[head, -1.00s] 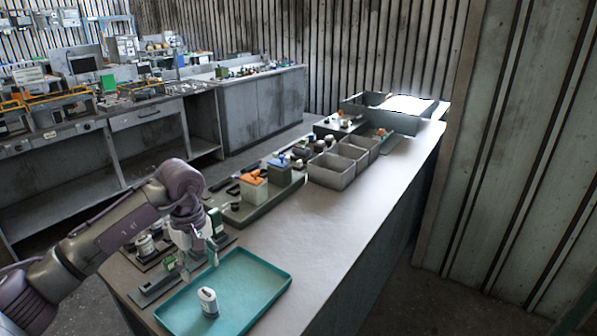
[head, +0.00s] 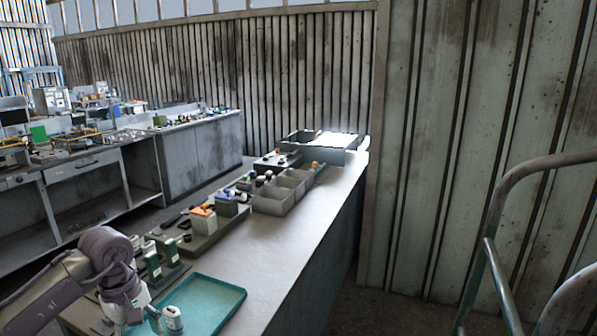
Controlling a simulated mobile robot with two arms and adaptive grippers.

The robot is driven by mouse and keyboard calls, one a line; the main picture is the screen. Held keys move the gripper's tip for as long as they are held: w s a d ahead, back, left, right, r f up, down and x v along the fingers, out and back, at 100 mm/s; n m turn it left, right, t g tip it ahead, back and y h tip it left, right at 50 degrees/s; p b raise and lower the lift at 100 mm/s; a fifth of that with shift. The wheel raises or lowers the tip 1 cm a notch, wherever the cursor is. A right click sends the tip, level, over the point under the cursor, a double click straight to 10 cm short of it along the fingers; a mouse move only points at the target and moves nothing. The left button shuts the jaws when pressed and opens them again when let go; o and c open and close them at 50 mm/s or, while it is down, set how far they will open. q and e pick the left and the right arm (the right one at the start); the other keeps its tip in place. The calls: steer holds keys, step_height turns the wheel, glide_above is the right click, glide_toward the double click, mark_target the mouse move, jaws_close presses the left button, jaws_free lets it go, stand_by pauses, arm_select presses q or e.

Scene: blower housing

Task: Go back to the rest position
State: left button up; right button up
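My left arm comes in from the lower left of the head view. Its gripper (head: 138,322) is over the near left part of the teal tray (head: 233,304), close to the bottom edge of the picture. Its fingers look apart with nothing seen between them, though the lower part is cut off. A white and dark small part (head: 172,318) stands in the tray just right of the gripper and looks separate from it. My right gripper is not in view.
The long bench (head: 262,256) has clear room right of the tray. Green-and-white parts (head: 152,262), an orange-topped block (head: 203,215) and grey bins (head: 272,201) stand along its far side. A metal rail (head: 490,235) is at right, before a corrugated wall.

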arm_select(q)
steer(key=s+d+n+t+h, duration=0.15)
steer(key=d+h, duration=0.75)
steer(key=d, duration=1.2)
steer(key=s+d+r+n+t+h, duration=0.1)
steer(key=d+r+n+t+h, duration=0.4)
steer(key=d+r+n+h, duration=0.45)
steer(key=w+a+f+n+t+y, duration=0.1)
steer(key=a+n+t+y, duration=0.6)
steer(key=n, duration=0.8)
steer(key=w+a+f+n+t+y, duration=0.2)
steer(key=a+n+t+y, duration=0.55)
steer(key=n, duration=0.75)
steer(key=s+a+f+n+g+y, duration=0.5)
steer(key=a+f+n+g+y, duration=0.15)
steer(key=f+n, duration=0.3)
steer(key=s+f+n+g+h, duration=0.1)
steer(key=s+f+n+g, duration=0.3)
steer(key=s+f+g, duration=0.45)
steer(key=s+f+n+g+h, duration=0.1)
steer(key=s+f+n+g, duration=0.3)
steer(key=s, duration=0.8)
step_height(320, 180, down, 29)
steer(key=s, duration=0.3)
steer(key=s+a+f+g, duration=0.1)
steer(key=s+a+f, duration=0.1)
steer(key=s+f, duration=1.2)
steer(key=shift+s+f+m, duration=0.35)
steer(key=shift+s+m, duration=0.1)
steer(key=shift+s, duration=0.35)
